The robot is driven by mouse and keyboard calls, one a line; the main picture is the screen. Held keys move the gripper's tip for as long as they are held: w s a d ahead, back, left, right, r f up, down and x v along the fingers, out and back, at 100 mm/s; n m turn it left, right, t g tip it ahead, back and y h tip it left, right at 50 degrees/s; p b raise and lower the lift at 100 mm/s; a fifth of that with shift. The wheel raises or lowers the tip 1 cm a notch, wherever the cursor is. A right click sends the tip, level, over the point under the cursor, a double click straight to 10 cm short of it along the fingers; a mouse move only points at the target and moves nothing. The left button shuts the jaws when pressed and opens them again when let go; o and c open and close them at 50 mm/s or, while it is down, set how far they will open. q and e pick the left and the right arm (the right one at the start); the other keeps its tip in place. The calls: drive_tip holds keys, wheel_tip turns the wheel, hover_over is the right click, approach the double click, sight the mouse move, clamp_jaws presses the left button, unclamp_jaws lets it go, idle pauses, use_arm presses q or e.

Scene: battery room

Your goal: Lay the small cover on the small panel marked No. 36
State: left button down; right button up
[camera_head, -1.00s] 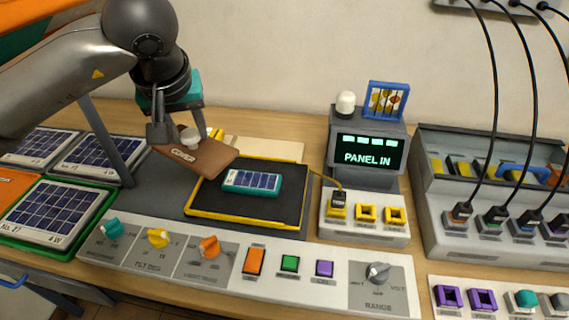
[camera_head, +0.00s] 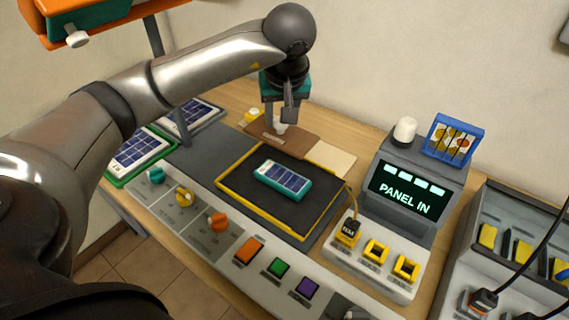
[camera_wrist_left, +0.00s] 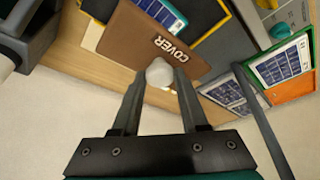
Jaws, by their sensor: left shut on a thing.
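The small cover is a brown plate marked COVER (camera_wrist_left: 140,45) with a pale round knob. My left gripper (camera_wrist_left: 158,88) is shut on that knob. In the head view the cover (camera_head: 300,145) is at the back edge of the black, yellow-edged tray (camera_head: 232,192), behind the small panel. The small panel (camera_head: 283,181) is teal-framed with dark blue cells and lies on the tray; it shows uncovered there. I cannot read a number on it. In the left wrist view the panel (camera_wrist_left: 162,12) shows partly beyond the cover's edge. My right gripper is not in view.
A tester with a lit PANEL IN screen (camera_head: 401,190) and a white dome stands right of the tray. A control strip with knobs and coloured buttons (camera_head: 248,250) runs in front. Larger panels (camera_head: 140,150) lie at left. A cable (camera_head: 355,205) runs beside the tray.

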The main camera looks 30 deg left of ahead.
use_arm(q)
wheel_tip(320, 180, down, 9)
drive_tip(key=shift+d+r, duration=0.1)
drive_tip(key=shift+r, duration=0.05)
drive_tip(key=shift+f+b, duration=0.3)
drive_tip(key=shift+f, duration=1.65)
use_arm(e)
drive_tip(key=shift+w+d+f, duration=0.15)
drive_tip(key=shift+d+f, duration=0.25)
use_arm(q)
drive_tip(key=shift+f, duration=0.2)
drive_tip(key=shift+c, duration=2.2)
unclamp_jaws()
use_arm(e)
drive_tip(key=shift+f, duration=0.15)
use_arm(q)
drive_tip(key=shift+r, duration=0.15)
